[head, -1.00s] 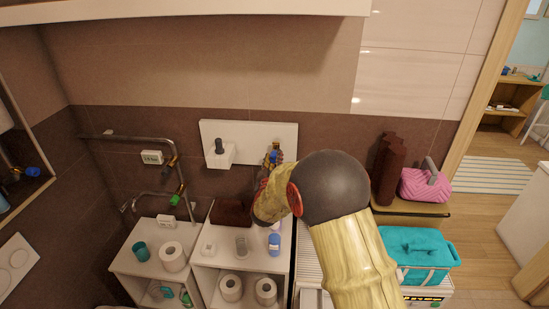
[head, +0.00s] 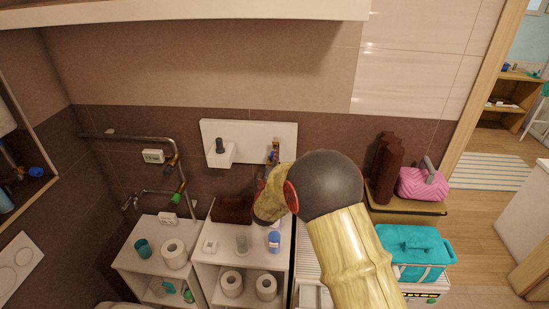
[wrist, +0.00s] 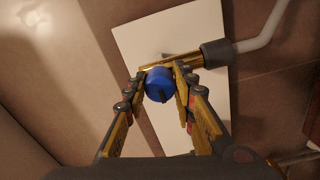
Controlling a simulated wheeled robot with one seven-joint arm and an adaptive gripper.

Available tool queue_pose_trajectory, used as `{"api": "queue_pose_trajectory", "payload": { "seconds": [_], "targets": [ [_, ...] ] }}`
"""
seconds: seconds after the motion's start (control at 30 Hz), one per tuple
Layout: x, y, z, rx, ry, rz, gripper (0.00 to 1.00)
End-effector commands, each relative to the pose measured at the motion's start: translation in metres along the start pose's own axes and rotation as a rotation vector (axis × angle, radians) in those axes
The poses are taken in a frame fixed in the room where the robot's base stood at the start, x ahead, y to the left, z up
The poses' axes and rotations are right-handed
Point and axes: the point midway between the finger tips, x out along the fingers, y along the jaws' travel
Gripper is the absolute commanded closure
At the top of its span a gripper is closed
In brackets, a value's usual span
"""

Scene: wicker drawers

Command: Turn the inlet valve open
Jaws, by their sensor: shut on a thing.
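In the wrist view, my gripper (wrist: 161,76) is shut on a round blue knob (wrist: 159,86), one finger on each side. The knob sits on a brass valve body (wrist: 188,60), joined by a dark collar (wrist: 216,53) to a pale pipe (wrist: 265,30). A white panel (wrist: 150,30) is behind it. In the head view, my gripper (head: 272,158) is at the right part of the white wall panel (head: 255,130), partly hidden by my arm. The knob's turn angle cannot be told.
Wall pipes (head: 130,137) with a small white gauge (head: 153,156) and a green knob (head: 178,200) stand to the left. White shelves (head: 212,272) below hold paper rolls, cups and a blue bottle (head: 274,241). A teal box (head: 412,243) and pink bag (head: 423,183) are at right.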

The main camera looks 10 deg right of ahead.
Motion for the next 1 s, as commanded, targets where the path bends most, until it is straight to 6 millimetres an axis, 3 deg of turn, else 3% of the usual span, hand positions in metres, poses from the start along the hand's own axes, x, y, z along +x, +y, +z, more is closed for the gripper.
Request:
{"api": "queue_pose_trajectory", "payload": {
  "seconds": [0.4,0.43,0.73,1.0],
  "targets": [
    [0.0001,0.0002,-0.0012,-0.006,0.002,0.0,0.99],
    [0.0001,0.0002,-0.0012,-0.006,0.002,0.0,0.73],
    [0.0,-0.0001,-0.0005,-0.006,0.001,0.0,0.56],
    [-0.0002,-0.0001,-0.0002,-0.005,0.001,0.0,0.55]
  ]
}}
